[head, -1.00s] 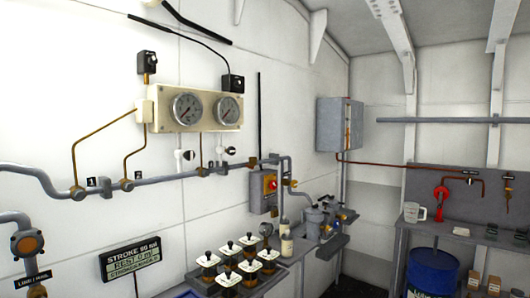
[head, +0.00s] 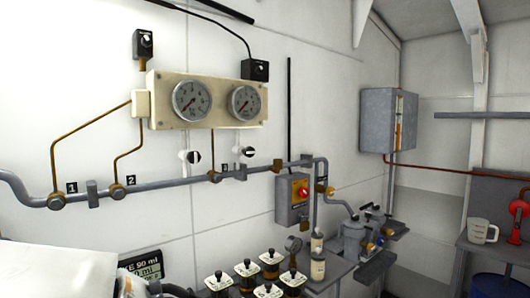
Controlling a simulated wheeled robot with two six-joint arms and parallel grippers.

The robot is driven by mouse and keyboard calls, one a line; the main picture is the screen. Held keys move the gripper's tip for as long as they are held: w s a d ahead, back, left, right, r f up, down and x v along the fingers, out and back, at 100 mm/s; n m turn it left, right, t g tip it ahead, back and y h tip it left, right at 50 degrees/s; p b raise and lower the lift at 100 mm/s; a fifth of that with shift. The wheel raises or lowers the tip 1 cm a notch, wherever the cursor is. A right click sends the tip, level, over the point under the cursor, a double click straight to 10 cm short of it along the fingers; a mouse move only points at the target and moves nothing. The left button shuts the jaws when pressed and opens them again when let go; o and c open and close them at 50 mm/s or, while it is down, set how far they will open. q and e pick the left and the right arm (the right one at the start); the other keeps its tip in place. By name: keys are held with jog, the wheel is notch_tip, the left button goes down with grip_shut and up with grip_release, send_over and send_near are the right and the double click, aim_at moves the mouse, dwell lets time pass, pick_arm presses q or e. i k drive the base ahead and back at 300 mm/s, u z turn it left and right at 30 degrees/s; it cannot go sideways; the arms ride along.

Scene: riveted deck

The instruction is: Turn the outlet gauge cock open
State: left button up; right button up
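A cream gauge panel (head: 215,117) on the white wall carries a left dial (head: 191,101) and a right dial (head: 244,103). Below the left dial is a small white cock with a black handle (head: 192,157). Below the right dial is a similar cock with a black and white knob (head: 247,152), just above the grey pipe (head: 160,184). I cannot read which one is marked outlet, nor their exact handle angles. A white part of my arm fills the lower left corner; neither gripper's fingers show.
A grey switch box with a red knob (head: 292,202) sits right of the cocks. The wall before the cocks is clear.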

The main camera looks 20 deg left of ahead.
aim_at(248, 151)
jog(key=u, duration=0.35)
jog(key=i, duration=0.85)
jog(key=u, duration=0.55)
